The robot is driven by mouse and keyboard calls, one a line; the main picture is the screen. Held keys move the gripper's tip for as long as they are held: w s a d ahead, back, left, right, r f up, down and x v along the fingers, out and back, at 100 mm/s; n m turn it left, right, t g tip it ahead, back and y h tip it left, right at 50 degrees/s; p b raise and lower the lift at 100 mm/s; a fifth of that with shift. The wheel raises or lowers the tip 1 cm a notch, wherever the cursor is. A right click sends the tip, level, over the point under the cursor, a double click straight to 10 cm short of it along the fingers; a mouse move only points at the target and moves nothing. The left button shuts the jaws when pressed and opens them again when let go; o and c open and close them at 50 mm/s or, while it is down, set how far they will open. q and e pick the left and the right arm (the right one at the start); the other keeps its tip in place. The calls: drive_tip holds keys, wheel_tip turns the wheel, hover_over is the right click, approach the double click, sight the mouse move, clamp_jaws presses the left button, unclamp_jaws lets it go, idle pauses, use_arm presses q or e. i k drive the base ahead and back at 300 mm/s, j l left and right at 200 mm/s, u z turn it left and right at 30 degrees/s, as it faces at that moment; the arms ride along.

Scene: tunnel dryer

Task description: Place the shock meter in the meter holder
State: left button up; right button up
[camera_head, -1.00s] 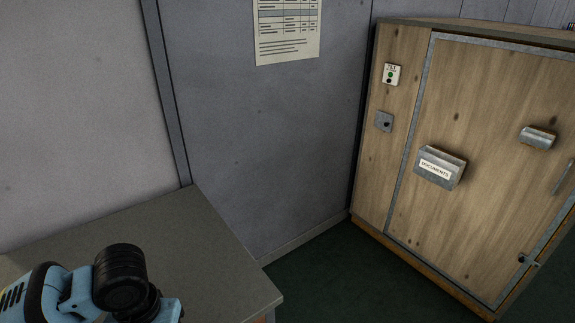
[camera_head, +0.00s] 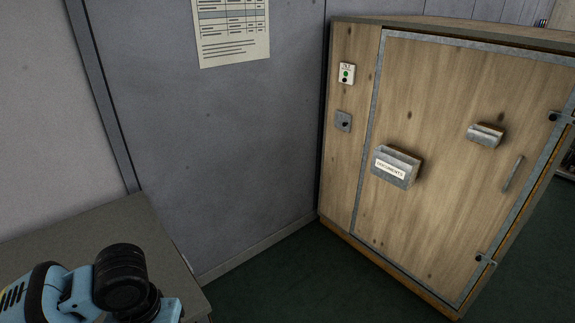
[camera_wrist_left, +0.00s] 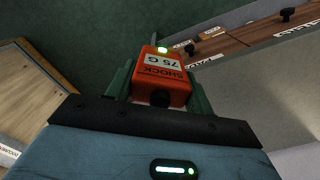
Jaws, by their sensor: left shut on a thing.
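The orange shock meter (camera_wrist_left: 160,78), marked "SHOCK 75 G" with a lit green light on top, is in the left wrist view. My left gripper (camera_wrist_left: 160,88) is shut on it, with a green finger on each side. In the head view my left arm shows at the bottom left, but its gripper and the meter are out of frame. A small unlabelled metal holder (camera_head: 485,136) is fixed on the wooden cabinet door; I cannot tell for sure that it is the meter holder. My right gripper is not in view.
The wooden cabinet (camera_head: 440,200) stands at the right, with a labelled documents box (camera_head: 396,167), a door handle (camera_head: 513,174) and a small green-button panel (camera_head: 346,73). A grey table (camera_head: 105,235) is at the lower left. Dark green floor (camera_head: 275,270) lies clear between them.

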sight(483, 140)
drive_tip(key=i+l, duration=0.15)
drive_tip(key=l, duration=0.35)
drive_tip(key=i+l+z, duration=0.1)
drive_tip(key=l, duration=0.4)
drive_tip(key=i+l+z, duration=0.1)
drive_tip(key=l, duration=0.4)
drive_tip(key=i+l, duration=0.2)
drive_tip(key=l, duration=0.3)
drive_tip(key=i+l+z, duration=0.1)
drive_tip(key=l, duration=0.35)
drive_tip(key=i+l, duration=0.25)
drive_tip(key=l, duration=0.25)
drive_tip(key=i+l+z, duration=0.15)
drive_tip(key=l, duration=0.3)
drive_tip(key=i+l, duration=0.25)
drive_tip(key=l, duration=0.2)
